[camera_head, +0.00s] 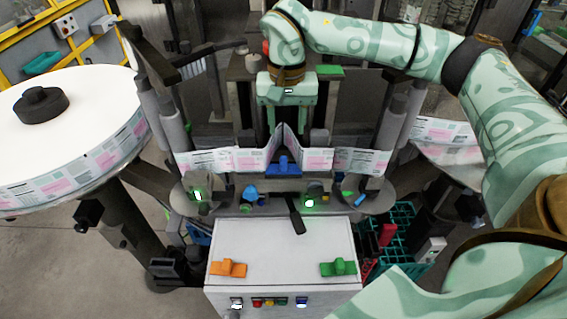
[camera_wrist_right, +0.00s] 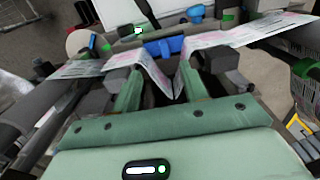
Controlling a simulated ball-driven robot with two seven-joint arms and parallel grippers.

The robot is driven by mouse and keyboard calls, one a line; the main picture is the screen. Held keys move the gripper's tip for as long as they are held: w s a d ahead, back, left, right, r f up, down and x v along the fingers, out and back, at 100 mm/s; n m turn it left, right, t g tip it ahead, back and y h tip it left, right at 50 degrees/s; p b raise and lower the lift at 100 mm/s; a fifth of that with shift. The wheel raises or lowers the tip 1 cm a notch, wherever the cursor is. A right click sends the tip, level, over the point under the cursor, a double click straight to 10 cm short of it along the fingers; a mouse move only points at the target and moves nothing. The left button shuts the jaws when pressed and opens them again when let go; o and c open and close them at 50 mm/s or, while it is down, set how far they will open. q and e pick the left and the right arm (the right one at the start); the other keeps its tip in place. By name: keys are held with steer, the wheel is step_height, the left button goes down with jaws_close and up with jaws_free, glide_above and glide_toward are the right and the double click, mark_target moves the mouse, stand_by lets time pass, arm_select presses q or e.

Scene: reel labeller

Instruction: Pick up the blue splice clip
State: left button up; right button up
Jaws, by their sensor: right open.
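The blue splice clip (camera_head: 284,165) sits at the middle of the label web (camera_head: 318,159), just below a V-shaped fold in the web. It also shows in the right wrist view (camera_wrist_right: 164,47), beyond the fingers. My right gripper (camera_head: 287,130) points down just behind the clip in the head view. Its fingers (camera_wrist_right: 160,82) are apart, and the folded web shows between them in the wrist view. Nothing is held, and the clip is clear of the fingers. My left gripper is not in view.
An orange clip (camera_head: 228,269) and a green clip (camera_head: 338,268) lie on the white cabinet (camera_head: 280,250). A large label reel (camera_head: 75,110) stands at the left. Grey rollers (camera_head: 172,125) flank the web. Another green piece (camera_head: 329,70) lies behind, beside my gripper.

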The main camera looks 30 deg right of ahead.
glide_above(284, 163)
steer(key=f, duration=0.6)
steer(key=shift+s+d+f, duration=0.1)
steer(key=shift+d+f, duration=0.1)
steer(key=shift+f, duration=0.2)
steer(key=f, duration=0.5)
steer(key=shift+w+a+f, duration=0.2)
steer(key=shift+a, duration=0.05)
jaws_close()
